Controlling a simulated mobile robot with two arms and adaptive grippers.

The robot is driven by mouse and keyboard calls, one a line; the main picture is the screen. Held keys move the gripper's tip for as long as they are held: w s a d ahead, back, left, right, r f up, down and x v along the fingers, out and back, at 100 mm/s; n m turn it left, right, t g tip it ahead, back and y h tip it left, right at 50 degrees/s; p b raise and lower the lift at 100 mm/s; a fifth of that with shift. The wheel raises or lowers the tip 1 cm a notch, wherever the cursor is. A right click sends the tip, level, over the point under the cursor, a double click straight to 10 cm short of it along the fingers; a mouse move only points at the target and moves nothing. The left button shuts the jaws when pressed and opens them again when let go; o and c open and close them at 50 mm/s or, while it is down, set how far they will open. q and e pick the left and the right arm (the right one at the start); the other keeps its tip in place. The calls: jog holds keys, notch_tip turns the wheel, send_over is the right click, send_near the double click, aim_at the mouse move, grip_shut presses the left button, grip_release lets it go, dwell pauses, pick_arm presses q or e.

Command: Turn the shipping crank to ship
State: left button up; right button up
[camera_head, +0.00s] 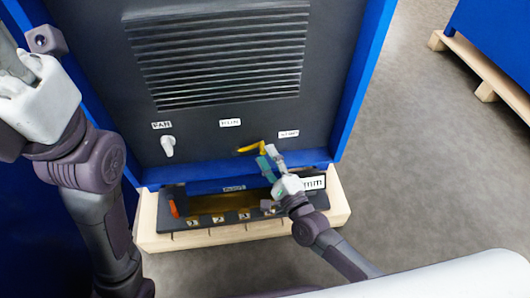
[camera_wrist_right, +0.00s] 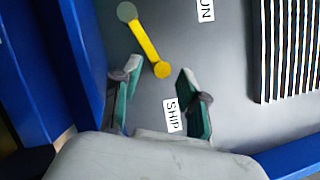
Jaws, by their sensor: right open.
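The yellow crank (camera_head: 250,149) is on the lower part of the dark cabinet front. In the right wrist view its yellow arm (camera_wrist_right: 144,44) runs from a grey round end to a yellow round end. The SHIP label (camera_wrist_right: 170,115) lies between the finger bases; a label ending in UN (camera_wrist_right: 206,10) is farther up. My right gripper (camera_head: 268,157) is open beside the crank, and its green-padded fingers (camera_wrist_right: 159,72) lie either side of the yellow end in that view. Contact cannot be told. My left gripper (camera_head: 38,78) is at the upper left, away from the crank; its jaw state is unclear.
A white knob (camera_head: 168,146) sits under the FAN label (camera_head: 161,125). Vent slats (camera_head: 220,55) cover the panel above. Below is a ledge with numbered labels (camera_head: 218,219) and an orange handle (camera_head: 174,209), on a wooden base (camera_head: 235,235). Blue side walls (camera_head: 357,85) flank the panel.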

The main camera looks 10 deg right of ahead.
jog(key=v, duration=1)
